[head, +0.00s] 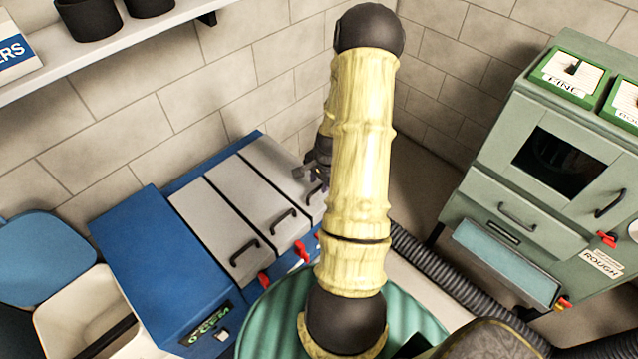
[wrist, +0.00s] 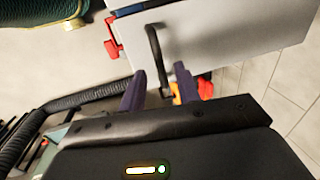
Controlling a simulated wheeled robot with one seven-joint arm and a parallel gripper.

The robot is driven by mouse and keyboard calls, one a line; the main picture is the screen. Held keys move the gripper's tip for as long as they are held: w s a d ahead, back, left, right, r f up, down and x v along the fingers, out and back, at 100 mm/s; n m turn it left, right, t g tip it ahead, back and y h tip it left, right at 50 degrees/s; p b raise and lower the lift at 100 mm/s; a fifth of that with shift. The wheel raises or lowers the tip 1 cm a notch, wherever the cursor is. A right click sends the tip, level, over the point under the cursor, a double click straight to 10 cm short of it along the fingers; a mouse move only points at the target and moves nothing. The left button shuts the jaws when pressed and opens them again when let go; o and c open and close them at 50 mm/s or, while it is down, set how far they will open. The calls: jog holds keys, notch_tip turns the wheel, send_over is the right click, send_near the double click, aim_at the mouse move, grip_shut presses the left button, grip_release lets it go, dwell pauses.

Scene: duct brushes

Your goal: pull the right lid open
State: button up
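The blue chest (head: 150,262) has a row of grey lids with black bar handles. The right lid (head: 285,172) lies flat, level with its neighbours, and is partly hidden by my arm. Its black handle (head: 317,188) shows beside my arm; in the wrist view the lid (wrist: 225,45) fills the upper right and the handle (wrist: 154,50) stands out from it. My gripper (wrist: 160,78) is open, with its two dark fingers apart on either side of the handle's near end. Gaps show between handle and fingers. In the head view my gripper (head: 318,170) is mostly hidden behind my arm.
Red latches (head: 301,250) sit along the chest's front edge; one shows left of the handle in the wrist view (wrist: 112,40). A ribbed dark hose (head: 430,265) runs to the right. A green cabinet (head: 480,195) stands at right, a cream bin (head: 75,300) at left.

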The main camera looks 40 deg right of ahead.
jog(key=shift+w+f, duration=0.2)
jog(key=shift+f, duration=0.8)
grip_shut()
jog(key=shift+r, duration=0.1)
